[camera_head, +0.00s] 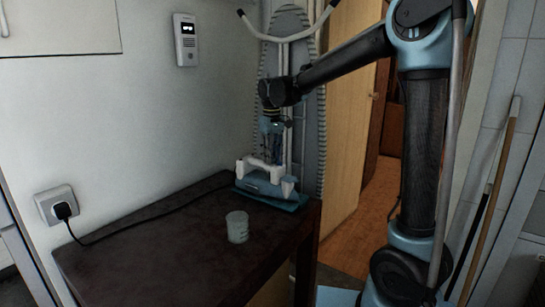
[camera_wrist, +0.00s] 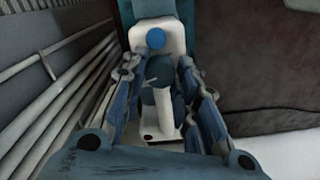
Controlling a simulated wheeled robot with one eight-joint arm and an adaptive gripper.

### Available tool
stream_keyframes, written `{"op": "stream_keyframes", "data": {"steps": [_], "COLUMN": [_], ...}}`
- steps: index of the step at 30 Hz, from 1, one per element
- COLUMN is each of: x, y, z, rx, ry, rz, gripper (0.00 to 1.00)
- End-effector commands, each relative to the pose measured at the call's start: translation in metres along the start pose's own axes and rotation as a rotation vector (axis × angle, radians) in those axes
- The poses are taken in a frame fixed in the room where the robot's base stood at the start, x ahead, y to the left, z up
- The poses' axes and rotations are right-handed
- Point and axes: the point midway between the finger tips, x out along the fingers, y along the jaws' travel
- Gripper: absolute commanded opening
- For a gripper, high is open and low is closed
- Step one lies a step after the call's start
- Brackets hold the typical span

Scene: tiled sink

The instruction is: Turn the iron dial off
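The blue and white iron (camera_head: 262,181) rests at the far end of the dark table in the head view. Its white body (camera_wrist: 143,36) shows from above in the wrist view. A bright blue round button (camera_wrist: 155,39) sits on it. A darker blue round part with a pale mark, seemingly the dial (camera_wrist: 160,70), lies just below that button. My gripper (camera_head: 273,157) points down over the iron. In the wrist view my gripper (camera_wrist: 157,64) has its two fingers apart, on either side of the dark round part. I cannot tell whether they touch it.
A translucent cup (camera_head: 237,226) stands on the table (camera_head: 165,250) in front of the iron. A black cord runs along the table to a wall socket (camera_head: 57,204). An ironing board (camera_head: 290,40) stands upright behind the iron. The table's left part is clear.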

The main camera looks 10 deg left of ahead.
Motion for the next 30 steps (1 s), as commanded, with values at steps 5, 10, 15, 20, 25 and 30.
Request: {"op": "stream_keyframes", "data": {"steps": [5,10,15,20,25,30], "x": [0.0000,0.0000,0.0000,0.0000,0.0000,0.0000], "y": [0.0006,0.0008,0.0009,0.0009,0.0010,0.0010], "z": [0.0000,0.0000,0.0000,0.0000,0.0000,0.0000], "rx": [-0.004,-0.041,-0.131,-0.251,-0.380,-0.492], "ry": [0.000,0.000,0.000,0.000,0.000,-0.001], "rz": [0.001,0.001,0.001,0.001,0.002,0.002], "gripper": [0.04,0.04,0.04,0.04,0.04,0.04]}}
